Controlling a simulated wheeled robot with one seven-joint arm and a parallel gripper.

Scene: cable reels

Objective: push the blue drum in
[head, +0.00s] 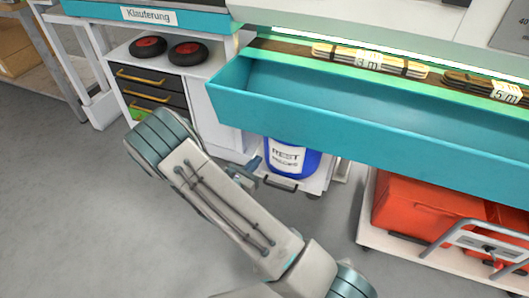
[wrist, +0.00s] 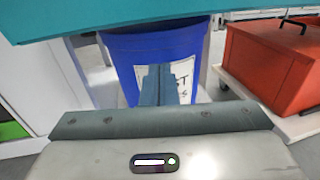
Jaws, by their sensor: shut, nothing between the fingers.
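The blue drum (head: 306,166) stands upright on a low white wheeled dolly (head: 322,178) under the teal trough. A white label on the drum reads REST. My gripper (head: 257,163) is at the drum's front left side in the head view. In the wrist view its shut, empty fingers (wrist: 160,80) point at the label and cover part of it. I cannot tell whether the fingertips touch the drum.
The teal trough (head: 380,125) overhangs the drum. A red crate (head: 415,205) on a white cart stands to the right, with a grey metal frame. A drawer cabinet (head: 155,85) stands at left. The floor in front (head: 60,200) is clear.

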